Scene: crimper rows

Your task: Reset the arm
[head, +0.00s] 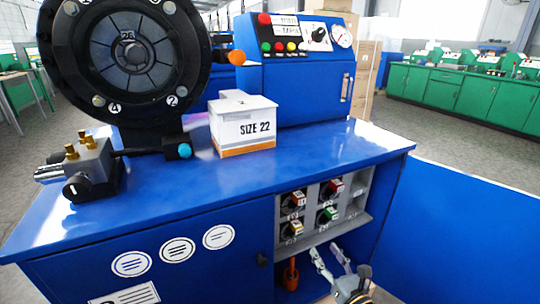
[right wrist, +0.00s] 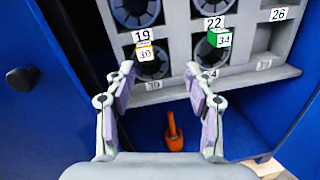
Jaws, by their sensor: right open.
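My right gripper (head: 325,253) is low in front of the open rack (head: 362,207) in the blue cabinet. Its two fingers are spread apart in the right wrist view (right wrist: 160,72), with nothing between them. The fingertips are in front of the rack's lower row, apart from each other. A die with a yellow tag marked 30 (right wrist: 147,62) and one with a green tag marked 34 (right wrist: 219,42) sit in that row. My left gripper is not in view.
A crimping machine head (head: 130,55) and a box marked SIZE 22 (head: 246,128) stand on the blue bench top (head: 200,185). An orange object (right wrist: 173,135) is in the bay below the rack. Cabinet walls flank the opening.

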